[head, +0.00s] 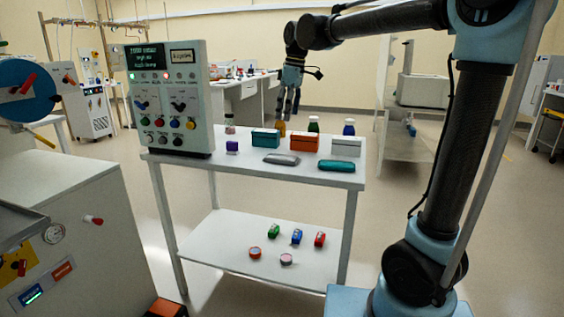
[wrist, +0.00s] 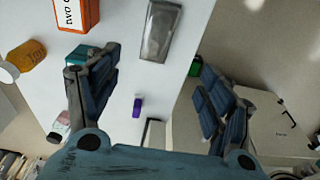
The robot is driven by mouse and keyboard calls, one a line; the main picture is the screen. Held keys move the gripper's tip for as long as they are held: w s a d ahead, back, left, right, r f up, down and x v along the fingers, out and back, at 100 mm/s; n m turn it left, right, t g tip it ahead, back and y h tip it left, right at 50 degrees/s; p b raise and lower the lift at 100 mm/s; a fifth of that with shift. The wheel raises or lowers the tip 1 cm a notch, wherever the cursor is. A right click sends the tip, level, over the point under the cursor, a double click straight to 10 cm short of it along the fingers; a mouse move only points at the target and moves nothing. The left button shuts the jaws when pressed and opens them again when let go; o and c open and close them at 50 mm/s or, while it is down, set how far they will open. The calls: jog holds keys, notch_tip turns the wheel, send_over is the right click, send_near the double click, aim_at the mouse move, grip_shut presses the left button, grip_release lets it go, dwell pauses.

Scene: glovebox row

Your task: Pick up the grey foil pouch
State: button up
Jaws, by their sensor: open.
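The grey foil pouch (head: 282,158) lies flat near the front edge of the white table, in front of the teal box. In the wrist view the pouch (wrist: 160,31) is a grey rectangle with a paler rim, at the top centre, beyond the fingertips. My gripper (head: 289,104) hangs above the back part of the table in the head view. In the wrist view my gripper (wrist: 158,75) is open, its fingers wide apart with nothing between them.
Behind stand a teal box (head: 265,138), an orange box (head: 303,141), a white box (head: 346,147) and bottles. A purple block (head: 232,146) and a control panel (head: 168,98) are on the left. The lower shelf (head: 225,238) holds small items.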

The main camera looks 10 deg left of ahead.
send_over(281, 157)
jog(key=d, duration=0.1)
notch_tip(281, 157, down, 11)
jog(key=shift+s, duration=0.1)
jog(key=shift+w+a+f, duration=0.15)
jog(key=shift+a+f, duration=0.05)
jog(key=shift+f, duration=1.15)
jog(key=shift+w+a+f, duration=0.1)
jog(key=shift+a+f, duration=0.05)
jog(key=shift+f, duration=1.15)
jog(key=c, duration=1.2)
